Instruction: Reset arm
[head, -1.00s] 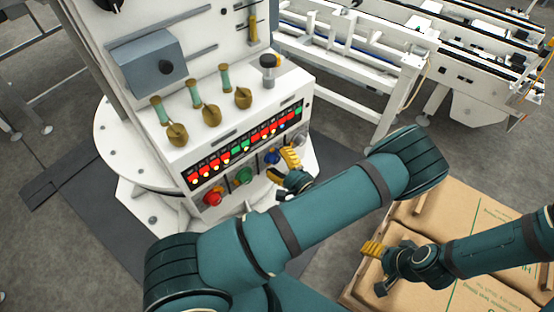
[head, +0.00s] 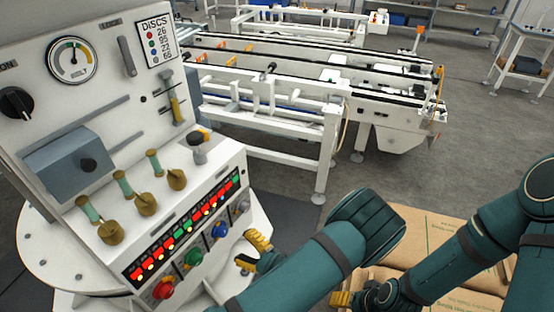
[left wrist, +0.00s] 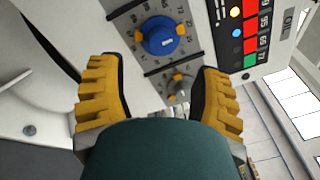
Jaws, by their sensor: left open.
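My left gripper (head: 257,250) is open and empty in the head view, in front of the lower right of the white control console. In the left wrist view its two yellow-padded fingers (left wrist: 160,98) stand wide apart. The blue knob (left wrist: 160,38) shows beyond the gap, and a smaller grey knob (left wrist: 179,88) shows between the fingers; neither is held. In the head view the blue knob (head: 219,230) is left of the gripper, apart from it. My right gripper (head: 347,299) is at the bottom edge by the cardboard boxes; its jaw opening is unclear.
The console (head: 70,110) carries a gauge (head: 72,60), brass-ended levers (head: 110,230), a green knob (head: 194,255) and a red knob (head: 163,288). Cardboard boxes (head: 425,235) lie at lower right. A white conveyor (head: 290,130) stands behind. Grey floor is open at right.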

